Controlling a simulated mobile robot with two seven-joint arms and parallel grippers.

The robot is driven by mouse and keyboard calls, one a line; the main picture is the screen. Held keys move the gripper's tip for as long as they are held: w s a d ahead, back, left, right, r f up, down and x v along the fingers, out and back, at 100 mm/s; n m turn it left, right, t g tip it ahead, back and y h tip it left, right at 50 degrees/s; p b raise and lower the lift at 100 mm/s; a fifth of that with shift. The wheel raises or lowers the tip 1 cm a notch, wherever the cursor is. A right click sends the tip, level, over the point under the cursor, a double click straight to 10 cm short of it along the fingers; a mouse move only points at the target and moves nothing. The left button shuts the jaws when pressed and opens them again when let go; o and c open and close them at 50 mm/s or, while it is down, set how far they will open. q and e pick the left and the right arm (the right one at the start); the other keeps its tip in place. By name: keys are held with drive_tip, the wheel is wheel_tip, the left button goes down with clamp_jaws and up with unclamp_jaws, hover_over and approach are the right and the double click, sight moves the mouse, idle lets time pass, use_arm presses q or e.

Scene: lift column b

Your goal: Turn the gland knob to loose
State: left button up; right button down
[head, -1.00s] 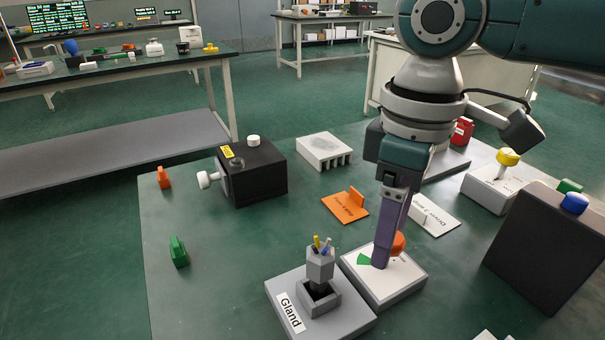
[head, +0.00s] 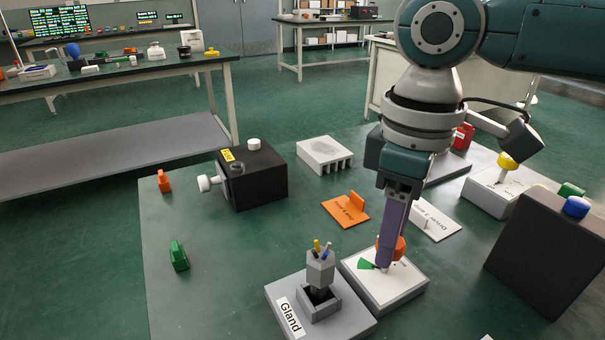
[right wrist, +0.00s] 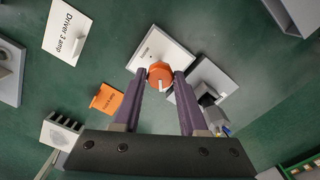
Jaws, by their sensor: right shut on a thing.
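The orange gland knob (head: 398,247) stands on a white plate (head: 385,294) that has a green sector (head: 366,265) marked on it. My right gripper (head: 385,264) points down at the plate, with its purple fingers hiding much of the knob. In the right wrist view the knob (right wrist: 160,75) sits between the two fingertips, which are shut on its sides. A white pointer mark shows on the knob's face. The small print on the plate is too small to read. The grey block labelled Gland (head: 322,312) is beside the plate. My left gripper is not in view.
An orange card (head: 343,211) and a white driver card (head: 434,222) lie behind the plate. A black box (head: 257,178) with a white knob stands further left. The table's left front is mostly clear.

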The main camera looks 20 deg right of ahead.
drive_tip(key=shift+r+m+p, duration=0.2)
drive_tip(key=shift+m+p, duration=0.1)
drive_tip(key=shift+p, duration=0.45)
drive_tip(key=m+p, duration=0.8)
drive_tip(key=p, duration=0.3)
drive_tip(key=shift+s, duration=0.1)
drive_tip(key=m+p, duration=0.2)
drive_tip(key=m, duration=0.1)
drive_tip(key=m+p, duration=0.2)
drive_tip(key=m, duration=0.1)
drive_tip(key=shift+f+m, duration=0.1)
drive_tip(key=shift+m, duration=0.2)
drive_tip(key=m+p, duration=0.1)
drive_tip(key=m, duration=0.2)
drive_tip(key=shift+m, duration=0.3)
drive_tip(key=m+p, duration=0.1)
drive_tip(key=m, duration=0.2)
drive_tip(key=shift+m, duration=0.3)
drive_tip(key=shift+d+f+m, duration=0.1)
drive_tip(key=shift+m, duration=1.7)
